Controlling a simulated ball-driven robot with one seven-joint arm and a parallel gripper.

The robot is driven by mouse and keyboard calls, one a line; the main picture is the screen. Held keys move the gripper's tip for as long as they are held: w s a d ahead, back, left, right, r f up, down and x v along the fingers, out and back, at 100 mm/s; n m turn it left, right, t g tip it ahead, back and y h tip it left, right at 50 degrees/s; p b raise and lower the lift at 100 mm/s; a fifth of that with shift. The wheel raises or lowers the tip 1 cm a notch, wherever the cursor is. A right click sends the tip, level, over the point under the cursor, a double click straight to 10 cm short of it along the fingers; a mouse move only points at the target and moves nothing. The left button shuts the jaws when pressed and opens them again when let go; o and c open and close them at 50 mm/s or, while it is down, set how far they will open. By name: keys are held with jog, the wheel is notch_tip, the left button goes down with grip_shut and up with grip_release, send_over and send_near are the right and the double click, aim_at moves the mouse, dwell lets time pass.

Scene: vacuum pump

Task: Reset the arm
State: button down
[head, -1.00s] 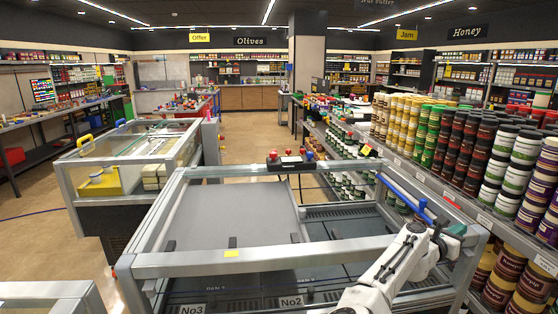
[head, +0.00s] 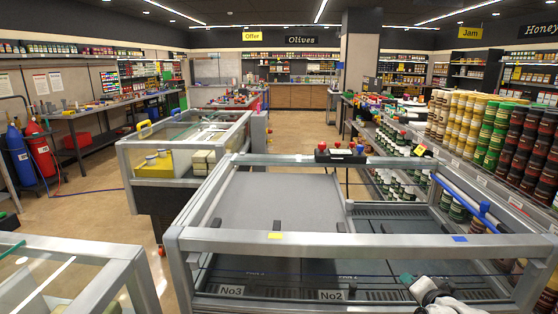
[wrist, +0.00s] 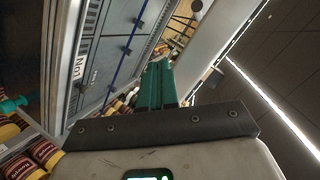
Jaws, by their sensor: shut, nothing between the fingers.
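My gripper (wrist: 158,84) shows in the wrist view as two green fingers close together, shut with nothing between them. In the head view my gripper (head: 406,279) shows only as a small green tip at the lower right, in front of the dark panels of the glass-topped case (head: 330,238). My white wrist (head: 440,296) is cut off by the bottom edge of the picture. The rest of my arm is out of view. In the wrist view the fingers point along the case front, beside its No1 label (wrist: 79,68).
A second case (head: 185,172) stands at the left, and another case corner (head: 90,285) fills the lower left. Shelves of jars (head: 500,140) line the right side. Red and blue cylinders (head: 40,150) stand at the far left. Open floor (head: 95,205) lies between the cases and the left bench.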

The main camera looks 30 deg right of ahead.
jog(key=s+a+f+n+g+y+b, duration=0.1)
jog(key=s+a+f+n+g+y, duration=0.15)
jog(key=s+a+f+n, duration=0.4)
jog(key=s+a+f+n+g+y+b, duration=0.1)
jog(key=s+a+f+n+g+y, duration=0.2)
jog(key=a+f, duration=0.6)
jog(key=s+a+f+n+g+b, duration=0.1)
jog(key=s+a+f+n+g, duration=0.2)
jog(key=s+a, duration=1)
jog(key=s+n+g, duration=0.2)
jog(key=n, duration=0.1)
jog(key=shift+w+d+g, duration=0.1)
jog(key=shift+g, duration=0.15)
